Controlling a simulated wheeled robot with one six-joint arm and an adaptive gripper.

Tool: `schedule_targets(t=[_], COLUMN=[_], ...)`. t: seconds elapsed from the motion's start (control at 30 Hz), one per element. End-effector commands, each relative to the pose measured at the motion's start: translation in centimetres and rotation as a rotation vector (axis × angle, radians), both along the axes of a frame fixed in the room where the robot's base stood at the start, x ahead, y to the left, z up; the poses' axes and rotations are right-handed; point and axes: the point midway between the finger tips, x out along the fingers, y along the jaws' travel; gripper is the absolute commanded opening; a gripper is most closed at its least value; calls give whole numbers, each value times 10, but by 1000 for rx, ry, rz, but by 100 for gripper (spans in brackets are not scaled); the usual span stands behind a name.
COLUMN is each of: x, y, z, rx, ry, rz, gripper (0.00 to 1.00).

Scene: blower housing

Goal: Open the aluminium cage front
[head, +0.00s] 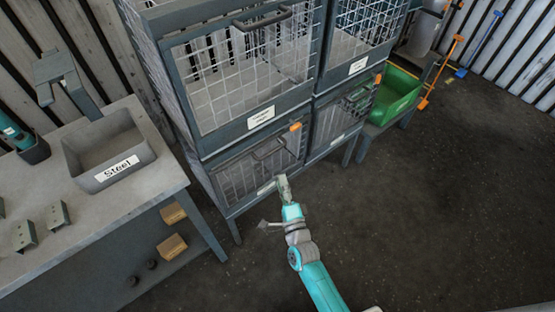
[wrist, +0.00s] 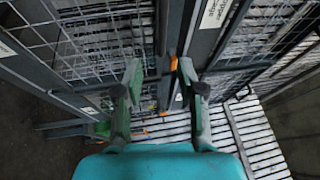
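Wire-mesh cages with dark frames stand two over two in the head view. Their white labels are too small to read there, so I cannot tell which is the aluminium cage. The lower left cage front (head: 240,180) appears shut, with a dark bar handle (head: 270,150) and an orange piece (head: 295,127) at its upper right corner. My gripper (head: 283,180) is before its lower edge, partly covering that area. In the wrist view my gripper (wrist: 158,72) is open, its two fingers apart with nothing between them. An orange piece (wrist: 173,62) shows beyond the fingertips.
The upper left cage front (head: 230,75) and upper right cage front (head: 365,30) look shut. A green bin (head: 398,95) stands right of the cages. A grey workbench (head: 150,190) with a tray labelled Steel (head: 105,165) is at left. The dark floor (head: 440,200) at right is clear.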

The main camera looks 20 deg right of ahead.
Motion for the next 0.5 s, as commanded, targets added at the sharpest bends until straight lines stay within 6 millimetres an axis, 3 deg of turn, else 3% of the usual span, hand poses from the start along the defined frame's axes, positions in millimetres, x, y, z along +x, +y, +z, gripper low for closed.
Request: schedule_targets(t=[0.1, 0.33, 0.5], x=[17, 35, 62], y=[1, 0, -3], z=[4, 7, 13], rx=[47, 65, 63], ry=[-16, -22, -23], rz=[3, 4, 2], gripper=[39, 39, 39])
